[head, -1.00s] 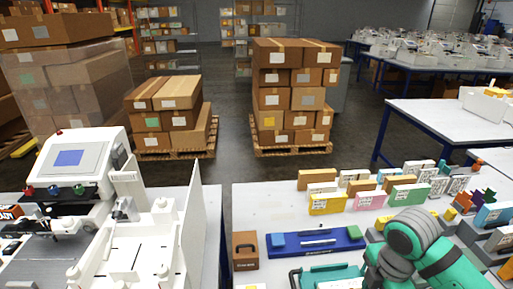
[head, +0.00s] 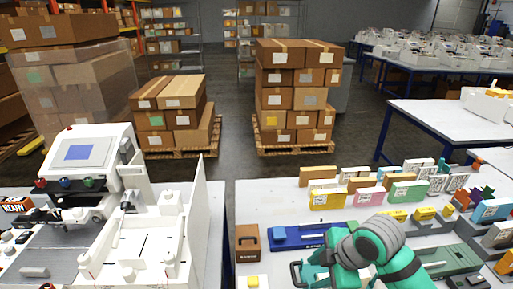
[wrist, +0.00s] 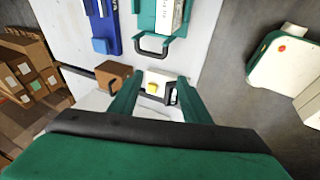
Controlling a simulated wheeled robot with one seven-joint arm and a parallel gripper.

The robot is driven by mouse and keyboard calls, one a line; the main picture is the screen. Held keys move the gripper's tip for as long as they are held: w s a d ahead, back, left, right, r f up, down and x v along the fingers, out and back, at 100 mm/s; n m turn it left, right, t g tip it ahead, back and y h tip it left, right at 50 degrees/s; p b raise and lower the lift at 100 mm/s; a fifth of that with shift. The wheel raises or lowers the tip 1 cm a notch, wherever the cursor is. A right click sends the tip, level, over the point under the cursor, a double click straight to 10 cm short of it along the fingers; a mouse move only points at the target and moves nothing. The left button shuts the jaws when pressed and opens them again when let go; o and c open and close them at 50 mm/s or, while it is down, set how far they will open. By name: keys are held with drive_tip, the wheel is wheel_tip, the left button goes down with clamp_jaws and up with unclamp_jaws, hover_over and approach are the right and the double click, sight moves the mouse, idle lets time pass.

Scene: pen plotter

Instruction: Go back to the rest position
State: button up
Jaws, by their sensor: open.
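My gripper (wrist: 157,90) shows in the wrist view with its two teal fingers apart and nothing held between them. Beyond the fingertips, a small white box with a yellow button (wrist: 153,88) is on the white table. In the head view my teal and grey arm reaches in from the lower right, over the right-hand table (head: 270,203).
A brown box (head: 247,243), a blue tray (head: 290,237) and a teal tray (head: 302,270) lie near the arm. Coloured boxes stand behind them. The white plotter machine (head: 150,240) stands on the left, across a gap between tables. Stacked cartons (head: 290,95) are behind.

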drive_tip(key=w+a+r+m+t+y, duration=0.2)
drive_tip(key=w+a+m+t, duration=0.1)
drive_tip(key=a, duration=0.5)
drive_tip(key=w+a+r+m+t+y, duration=0.2)
drive_tip(key=w+a+m+t, duration=0.15)
drive_tip(key=a, duration=0.35)
drive_tip(key=w+a+r+m+t+y, duration=0.2)
drive_tip(key=w+a+t+y, duration=0.15)
drive_tip(key=a, duration=0.45)
drive_tip(key=s+f+m+t+h, duration=0.3)
drive_tip(key=s+f+m+h, duration=0.85)
drive_tip(key=s+f, duration=0.6)
drive_tip(key=s+d+f, duration=0.1)
drive_tip(key=s+d, duration=0.2)
drive_tip(key=s, duration=0.9)
drive_tip(key=s+d+f+n+g+y, duration=0.1)
drive_tip(key=s+d, duration=0.3)
drive_tip(key=s, duration=0.8)
drive_tip(key=shift+s, duration=0.2)
drive_tip(key=shift+c, duration=0.3)
